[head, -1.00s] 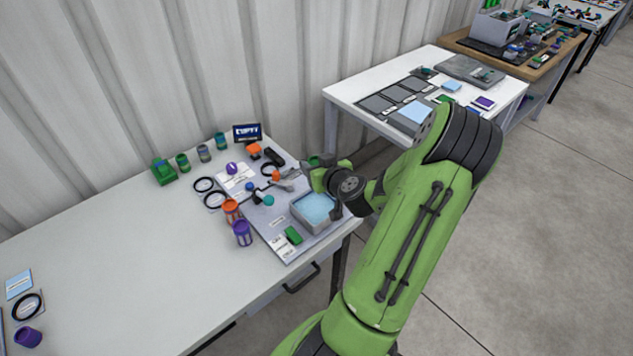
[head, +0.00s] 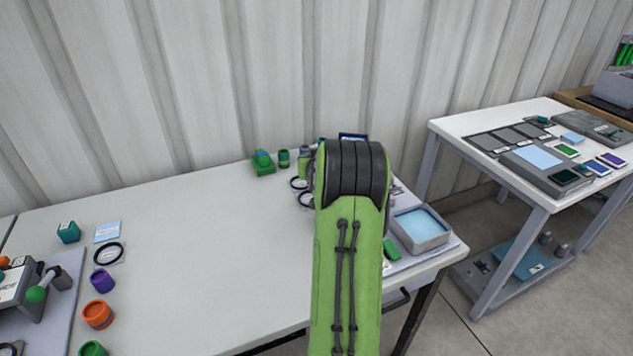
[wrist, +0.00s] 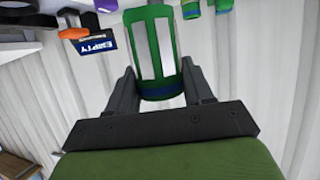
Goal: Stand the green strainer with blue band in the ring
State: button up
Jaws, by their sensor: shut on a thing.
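My gripper (wrist: 160,76) is shut on the green strainer with blue band (wrist: 161,94) in the wrist view. The strainer has green bars, pale open sides and a blue band near the jaws. In the head view my arm hides the gripper and the strainer. Another black ring (head: 108,253) lies on a card at the left. I cannot tell which ring is meant.
A green block (head: 263,163) and a green cup (head: 284,158) stand at the back. A grey tray with a blue inside (head: 420,229) is at the right end. Purple (head: 102,281) and orange (head: 97,314) cups stand at left. The middle of the table is clear.

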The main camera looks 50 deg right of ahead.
jog(key=shift+w+a, duration=0.15)
jog(key=shift+w, duration=0.45)
jog(key=shift+s+f, duration=0.1)
jog(key=shift+f, duration=0.25)
jog(key=shift+f+b, duration=0.95)
jog(key=shift+f, duration=0.6)
notch_tip(320, 180, down, 4)
jog(key=b, duration=0.4)
jog(key=o, duration=1.1)
